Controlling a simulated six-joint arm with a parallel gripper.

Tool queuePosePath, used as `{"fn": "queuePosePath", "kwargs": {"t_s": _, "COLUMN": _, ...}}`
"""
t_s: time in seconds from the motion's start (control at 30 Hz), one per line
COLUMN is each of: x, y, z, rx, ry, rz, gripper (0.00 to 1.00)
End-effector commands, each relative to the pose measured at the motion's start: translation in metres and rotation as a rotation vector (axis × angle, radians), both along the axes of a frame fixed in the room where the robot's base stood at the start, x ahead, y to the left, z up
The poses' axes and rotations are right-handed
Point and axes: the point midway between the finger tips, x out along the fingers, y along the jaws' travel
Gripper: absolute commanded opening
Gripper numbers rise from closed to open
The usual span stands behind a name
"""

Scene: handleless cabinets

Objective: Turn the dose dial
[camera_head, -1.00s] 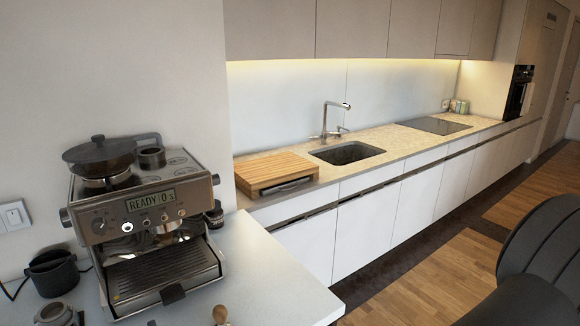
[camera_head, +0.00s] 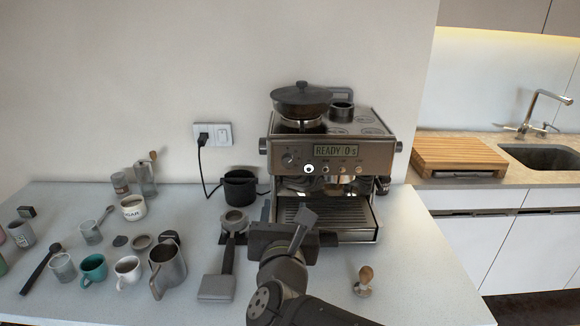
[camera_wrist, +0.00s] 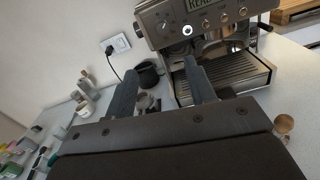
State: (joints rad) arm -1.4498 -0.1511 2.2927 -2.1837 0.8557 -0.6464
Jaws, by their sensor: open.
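The coffee machine (camera_head: 334,150) stands on the worktop with its display (camera_head: 335,150) reading "READY 0 s". A dark round dial (camera_head: 289,158) sits left of the display on the front panel. A white-ringed button (camera_head: 309,169) is just to its lower right. The dial also shows at the top of the wrist view (camera_wrist: 165,29). None of the controls is labelled clearly enough for me to confirm which is the dose dial. My gripper (camera_head: 288,212) is open and empty, in front of and below the panel, apart from the dial. Its two fingers spread in the wrist view (camera_wrist: 160,70).
A black knock container (camera_head: 240,188) and a portafilter (camera_head: 231,235) stand left of the gripper. A steel jug (camera_head: 166,266) and several cups are further left. A wooden-handled tamper (camera_head: 364,281) is at right. The worktop right of the machine is mostly clear.

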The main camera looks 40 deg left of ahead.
Motion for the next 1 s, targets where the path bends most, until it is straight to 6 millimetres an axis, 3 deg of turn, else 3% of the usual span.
{"fn": "queuePosePath", "kwargs": {"t_s": 0.37, "x": 0.024, "y": 0.018, "z": -0.004, "rx": -0.011, "ry": 0.008, "rz": -0.002, "gripper": 0.5}}
{"fn": "queuePosePath", "kwargs": {"t_s": 1.0, "x": 0.105, "y": 0.098, "z": -0.004, "rx": -0.01, "ry": 0.009, "rz": -0.002, "gripper": 0.5}}
